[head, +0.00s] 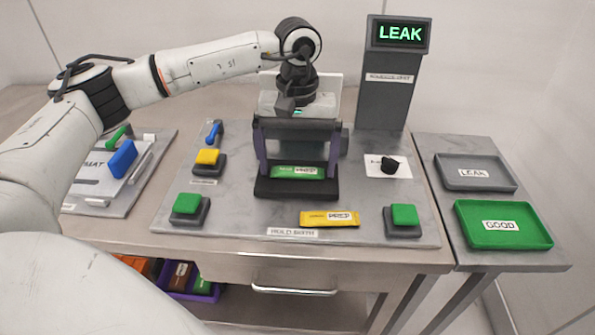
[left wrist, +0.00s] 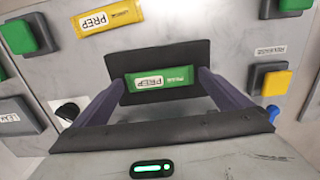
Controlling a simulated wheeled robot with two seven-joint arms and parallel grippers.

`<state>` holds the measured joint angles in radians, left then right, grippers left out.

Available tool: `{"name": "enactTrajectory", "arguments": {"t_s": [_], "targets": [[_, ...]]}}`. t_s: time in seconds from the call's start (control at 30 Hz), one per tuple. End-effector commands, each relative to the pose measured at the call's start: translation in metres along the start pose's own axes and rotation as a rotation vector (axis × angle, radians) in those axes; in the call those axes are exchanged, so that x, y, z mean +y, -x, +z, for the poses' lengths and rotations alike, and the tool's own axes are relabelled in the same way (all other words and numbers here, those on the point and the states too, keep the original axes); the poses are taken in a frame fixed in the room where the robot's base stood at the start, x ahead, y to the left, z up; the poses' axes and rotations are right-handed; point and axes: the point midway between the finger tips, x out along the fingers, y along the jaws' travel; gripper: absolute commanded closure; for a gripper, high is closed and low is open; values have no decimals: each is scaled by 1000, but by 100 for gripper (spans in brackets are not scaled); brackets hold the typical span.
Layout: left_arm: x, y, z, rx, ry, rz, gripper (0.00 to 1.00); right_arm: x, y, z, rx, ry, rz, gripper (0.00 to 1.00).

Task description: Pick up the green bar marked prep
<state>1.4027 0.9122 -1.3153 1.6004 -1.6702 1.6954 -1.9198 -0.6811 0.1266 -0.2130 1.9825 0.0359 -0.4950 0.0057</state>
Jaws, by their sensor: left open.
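The green bar (head: 298,172) with a white label lies on a black plate (head: 297,189) at the middle of the grey worktop. In the left wrist view the green bar (left wrist: 175,77) reads PREP, and the black plate (left wrist: 155,52) shows around it. My left gripper (head: 297,166) points down over the bar, open, with one purple finger near each end. The left wrist view also shows the left gripper (left wrist: 162,80) with its fingers spread and a gap towards the bar's ends. Whether the fingertips touch the plate is unclear. My right gripper is not in view.
A yellow bar (head: 330,218), also marked PREP, lies in front of the plate. Green buttons (head: 187,204) and (head: 404,215) flank it. A black knob (head: 390,165) is at right. The display (head: 401,33) reads LEAK. LEAK (head: 450,181) and GOOD (head: 475,235) trays stand right.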

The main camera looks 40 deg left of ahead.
Motion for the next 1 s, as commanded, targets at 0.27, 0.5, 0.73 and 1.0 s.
{"name": "enactTrajectory", "arguments": {"t_s": [0.27,0.5,0.73,1.0], "targets": [[0,0,0,1,0,0,17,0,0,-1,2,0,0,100],[0,0,0,1,0,0,47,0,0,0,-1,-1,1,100],[0,4,0,2,0,1,47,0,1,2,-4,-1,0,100],[1,51,-1,4,-1,4,47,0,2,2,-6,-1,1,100]]}}
